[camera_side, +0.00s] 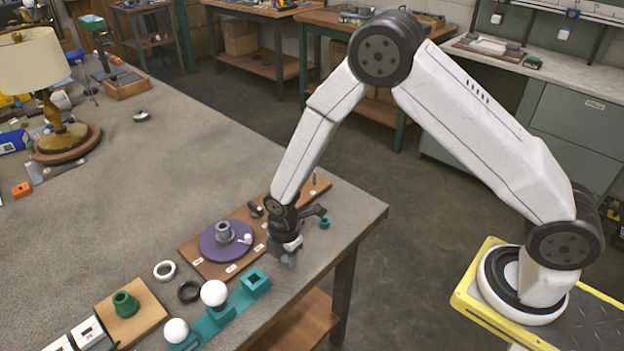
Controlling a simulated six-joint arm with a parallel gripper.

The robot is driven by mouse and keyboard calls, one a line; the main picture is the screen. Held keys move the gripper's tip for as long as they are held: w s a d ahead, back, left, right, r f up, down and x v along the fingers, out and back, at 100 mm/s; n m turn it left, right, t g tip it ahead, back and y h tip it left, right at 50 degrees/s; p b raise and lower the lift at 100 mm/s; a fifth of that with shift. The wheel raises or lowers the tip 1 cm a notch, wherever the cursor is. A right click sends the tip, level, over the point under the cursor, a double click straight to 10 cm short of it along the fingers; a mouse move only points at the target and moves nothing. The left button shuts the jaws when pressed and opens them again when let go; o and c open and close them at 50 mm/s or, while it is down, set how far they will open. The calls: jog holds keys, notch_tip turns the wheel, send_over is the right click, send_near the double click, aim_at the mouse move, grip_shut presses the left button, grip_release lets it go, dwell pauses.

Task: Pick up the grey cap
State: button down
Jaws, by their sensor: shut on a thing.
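My gripper (289,256) points down near the table's right front edge, just right of the wooden board. It is shut on a small grey piece at its fingertips, which looks like the grey cap (291,263); the fingers hide much of it, and I cannot tell whether it touches the table. A purple disc (213,250) with a grey upright collar (223,231) and a small white ball lies on the wooden board (192,252), left of my gripper.
A teal holder (212,327) at the front bears two white bulbs and an empty square socket (255,280). A white ring (164,270), a black ring (188,291) and a green part (125,304) lie left. A lamp (58,125) stands far left. The table's middle is clear.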

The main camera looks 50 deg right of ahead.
jog(key=shift+r, duration=0.15)
jog(key=shift+r, duration=0.75)
jog(key=s+d+r, duration=0.3)
jog(key=s+r, duration=0.8)
jog(key=s, duration=0.2)
jog(key=shift+s, duration=0.35)
jog(key=shift+r, duration=0.1)
